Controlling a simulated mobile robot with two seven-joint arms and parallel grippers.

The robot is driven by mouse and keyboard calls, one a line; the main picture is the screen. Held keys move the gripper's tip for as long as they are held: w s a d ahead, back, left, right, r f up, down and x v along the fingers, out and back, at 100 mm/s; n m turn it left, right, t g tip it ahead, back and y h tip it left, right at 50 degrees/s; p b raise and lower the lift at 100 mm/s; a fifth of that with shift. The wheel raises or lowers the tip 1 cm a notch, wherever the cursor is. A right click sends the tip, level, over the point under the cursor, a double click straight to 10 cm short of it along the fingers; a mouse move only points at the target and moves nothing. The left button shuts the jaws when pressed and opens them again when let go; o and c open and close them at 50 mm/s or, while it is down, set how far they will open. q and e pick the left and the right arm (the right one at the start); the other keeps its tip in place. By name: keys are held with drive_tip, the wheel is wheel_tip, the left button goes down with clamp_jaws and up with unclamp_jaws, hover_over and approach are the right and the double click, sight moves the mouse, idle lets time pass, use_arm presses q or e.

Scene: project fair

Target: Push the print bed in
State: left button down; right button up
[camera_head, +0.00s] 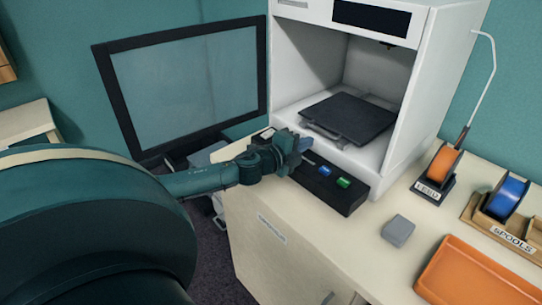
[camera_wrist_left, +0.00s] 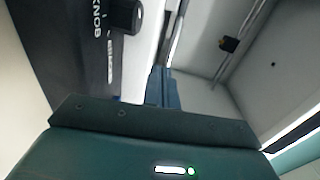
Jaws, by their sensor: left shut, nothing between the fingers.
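The print bed (camera_head: 350,117) is a flat dark plate inside the open front of the white printer (camera_head: 415,115). A small handle (camera_head: 324,133) is at its front edge, near the printer's opening. My left gripper (camera_head: 304,146) is shut and empty, in front of the printer's lower left corner. It is left of the bed's handle and appears apart from it. In the left wrist view the shut fingers (camera_wrist_left: 161,85) point toward the pale printer; I cannot make out the bed there. My right gripper is not in view.
A grey block (camera_head: 398,231), orange tray (camera_head: 475,275), feed spool (camera_head: 443,166) and spool rack (camera_head: 507,200) are to the right.

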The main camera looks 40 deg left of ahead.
use_arm(q)
drive_tip(key=s+r+b, duration=0.1)
drive_tip(key=s, duration=0.9)
drive_tip(key=shift+a, duration=0.35)
drive_tip(key=shift+r, duration=0.1)
drive_tip(key=s+d+f+n+g+y, duration=0.5)
drive_tip(key=s+f+n+g, duration=0.2)
drive_tip(key=s+f+n, duration=0.5)
drive_tip(key=s+d+f+n+g+h, duration=0.35)
drive_tip(key=s+d+n+g, duration=0.2)
drive_tip(key=s+d, duration=0.7)
drive_tip(key=w+d+f+m+t+h, duration=0.1)
drive_tip(key=w+d+f+t+h, duration=0.2)
drive_tip(key=w+d+f+t, duration=0.3)
drive_tip(key=shift+w+d+m+t+h, duration=0.35)
drive_tip(key=shift+w+d, duration=0.35)
drive_tip(key=shift+w, duration=0.35)
